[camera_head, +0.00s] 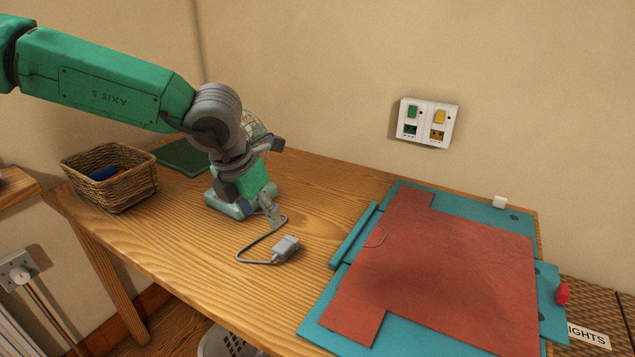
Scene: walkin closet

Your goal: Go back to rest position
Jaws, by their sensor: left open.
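My left arm comes in from the upper left, and my left gripper (259,176) is open above the wooden table. It is in front of a small teal fan-like device (230,206) with a wire cage (254,125), and hides much of it. Whether the fingers touch the device cannot be told. A grey cable runs from the device to a plug (286,248) lying on the table. My right gripper is not in view.
A wicker basket (112,190) with a blue item stands at the table's left. A teal board with a red sheet (440,270) covers the right side. A wall socket panel (427,122) is above the wooden table (190,265). Bare wood lies at the front left.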

